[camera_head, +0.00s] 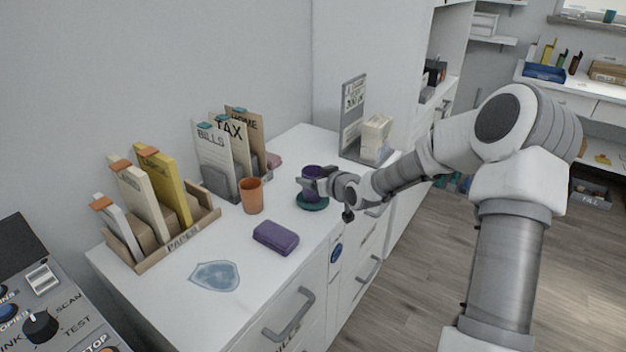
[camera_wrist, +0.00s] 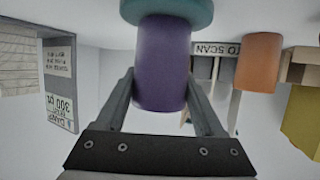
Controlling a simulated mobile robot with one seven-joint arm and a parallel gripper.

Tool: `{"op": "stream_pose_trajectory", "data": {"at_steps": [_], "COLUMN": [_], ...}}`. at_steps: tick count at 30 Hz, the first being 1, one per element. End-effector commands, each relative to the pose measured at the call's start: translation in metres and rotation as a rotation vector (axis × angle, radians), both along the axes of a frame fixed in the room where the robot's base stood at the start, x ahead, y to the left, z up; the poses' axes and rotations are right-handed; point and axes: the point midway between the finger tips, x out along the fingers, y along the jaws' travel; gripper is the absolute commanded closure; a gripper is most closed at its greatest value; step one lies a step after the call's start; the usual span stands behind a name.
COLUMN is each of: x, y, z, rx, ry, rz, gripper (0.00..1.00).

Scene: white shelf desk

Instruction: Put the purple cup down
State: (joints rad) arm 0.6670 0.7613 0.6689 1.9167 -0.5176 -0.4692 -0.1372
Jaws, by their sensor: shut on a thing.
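The purple cup (camera_head: 312,180) is between the fingers of my gripper (camera_head: 314,186) near the right side of the white desk top. It is upright, over a round teal coaster (camera_head: 313,202). In the wrist view the cup (camera_wrist: 163,65) shows upside down, with my gripper (camera_wrist: 164,92) shut on its sides and the teal coaster (camera_wrist: 166,10) right at its base. The cup's base appears to meet the coaster; I cannot tell whether it bears on it or hovers just above.
An orange cup (camera_head: 252,196) stands left of the purple cup. A purple case (camera_head: 276,238) and a pale blue patch (camera_head: 214,276) lie toward the front. File holders (camera_head: 214,160) and a paper box (camera_head: 180,240) stand at the back and left. A grey upright stand (camera_head: 352,118) is behind right.

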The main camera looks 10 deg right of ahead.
Motion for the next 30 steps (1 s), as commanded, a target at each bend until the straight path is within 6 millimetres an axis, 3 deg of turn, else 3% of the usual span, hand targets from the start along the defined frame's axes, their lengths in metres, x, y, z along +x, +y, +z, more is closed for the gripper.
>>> {"op": "stream_pose_trajectory", "data": {"at_steps": [5,6,11,21,30], "x": [0.000,0.000,0.000,0.000,-0.049], "y": [0.000,0.000,0.000,0.000,-0.018], "z": [-0.004,-0.004,-0.003,0.003,0.025], "rx": [0.000,0.000,0.000,0.000,-0.002], "ry": [-0.001,0.000,0.000,0.000,0.001], "rz": [0.000,0.000,0.001,0.000,-0.001], "gripper": [0.94,0.28,0.00,0.00,0.00]}}
